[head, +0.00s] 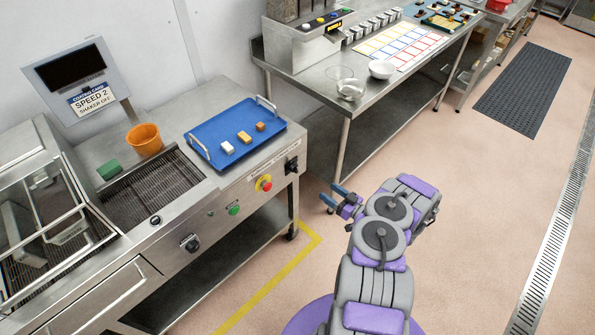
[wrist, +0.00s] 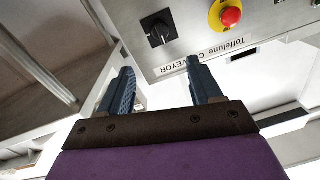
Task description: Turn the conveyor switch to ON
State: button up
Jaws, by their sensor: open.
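The conveyor switch is a black rotary knob (head: 292,165) at the right end of the steel machine's front panel. My gripper (head: 334,195) is open and empty, to the right of and below the switch in the head view. In the wrist view its two dark blue fingers (wrist: 159,70) are spread, with the knob beyond the tips and between them, apart from them.
A red emergency button on yellow (head: 264,183) is left of the switch; it also shows in the wrist view (wrist: 230,16). A green button (head: 234,210) and another black knob (head: 190,243) are farther left. A blue tray (head: 205,128) lies on top. A steel table (head: 312,93) stands behind.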

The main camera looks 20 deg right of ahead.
aim_at(295, 168)
jog(key=b+x, duration=0.4)
jog(key=x, duration=1.2)
jog(key=shift+b, duration=0.35)
jog(key=shift+w+d, duration=0.1)
jog(key=shift+c, duration=0.3)
jog(key=c, duration=1)
